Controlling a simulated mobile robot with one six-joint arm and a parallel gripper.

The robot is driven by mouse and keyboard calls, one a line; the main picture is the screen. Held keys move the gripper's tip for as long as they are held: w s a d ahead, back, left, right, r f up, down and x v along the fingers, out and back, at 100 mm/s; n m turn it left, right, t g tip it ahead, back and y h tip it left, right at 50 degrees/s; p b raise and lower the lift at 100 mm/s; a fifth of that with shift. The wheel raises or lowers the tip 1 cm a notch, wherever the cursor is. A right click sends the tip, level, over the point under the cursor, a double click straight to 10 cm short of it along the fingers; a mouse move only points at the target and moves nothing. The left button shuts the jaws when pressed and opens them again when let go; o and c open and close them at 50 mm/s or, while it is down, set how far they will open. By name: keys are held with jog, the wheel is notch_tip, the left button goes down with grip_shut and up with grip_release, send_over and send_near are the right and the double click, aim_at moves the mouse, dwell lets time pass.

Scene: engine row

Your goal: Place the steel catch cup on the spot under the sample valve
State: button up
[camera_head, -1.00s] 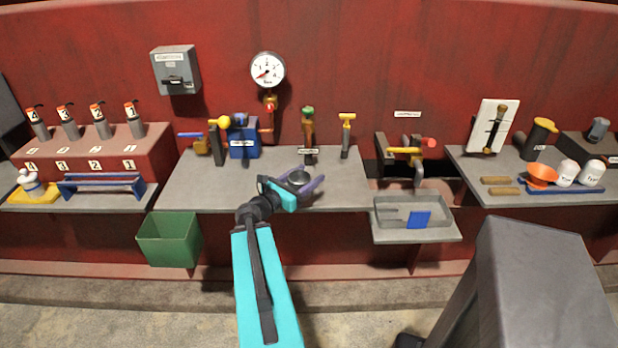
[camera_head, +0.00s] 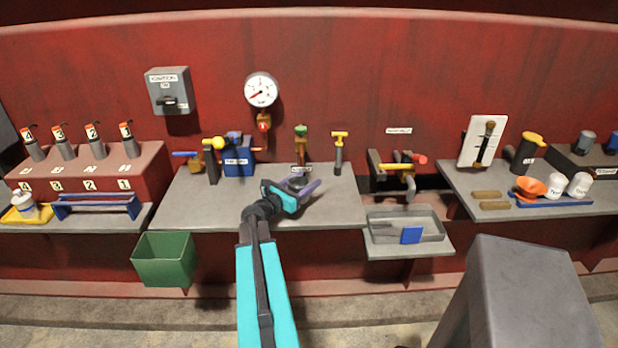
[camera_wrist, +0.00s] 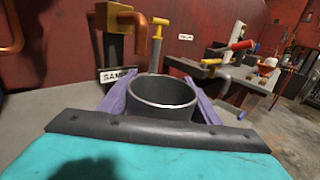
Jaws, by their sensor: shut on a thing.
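The steel catch cup (camera_head: 297,183) is a dark, open-topped cylinder, and it shows upright and empty-looking in the wrist view (camera_wrist: 163,92). My gripper (camera_head: 301,190) is shut on it, with a purple finger on each side of the cup. The sample valve (camera_head: 301,146) has a green top and stands at the back of the middle bench. In the wrist view the valve (camera_wrist: 117,38) and its sample label (camera_wrist: 117,75) are just beyond the cup, up and to the left. The cup is in front of the valve. I cannot see the spot under it or tell the cup's height.
A yellow T-handle (camera_head: 339,150) stands right of the valve, and a blue block (camera_head: 238,160) with levers stands left. The grey bench (camera_head: 200,205) is clear at the front. A grey tray (camera_head: 380,236) is on a lower shelf to the right.

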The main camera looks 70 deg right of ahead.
jog(key=shift+w+d+f+p, duration=0.1)
jog(key=shift+w+d+p, duration=0.15)
jog(key=shift+d, duration=0.75)
jog(key=shift+w+d+f+p, duration=0.1)
jog(key=shift+d+p, duration=0.15)
jog(key=shift+d, duration=0.8)
jog(key=shift+w+d+f+p, duration=0.1)
jog(key=shift+w+d+p, duration=0.15)
jog(key=shift+d, duration=0.75)
jog(key=shift+d, duration=0.1)
jog(key=shift+w+d, duration=0.1)
jog(key=shift+d, duration=0.35)
jog(key=shift+a+f+p, duration=0.1)
jog(key=shift+f+p, duration=0.75)
jog(key=shift+f, duration=0.9)
jog(key=shift+f, duration=0.2)
jog(key=o, duration=1.1)
jog(key=shift+r, duration=0.2)
jog(key=b+v, duration=0.3)
jog(key=v, duration=0.7)
jog(key=shift+a+b, duration=0.3)
jog(key=shift+b, duration=0.05)
jog(key=shift+w+a, duration=0.25)
jog(key=shift+a, duration=0.45)
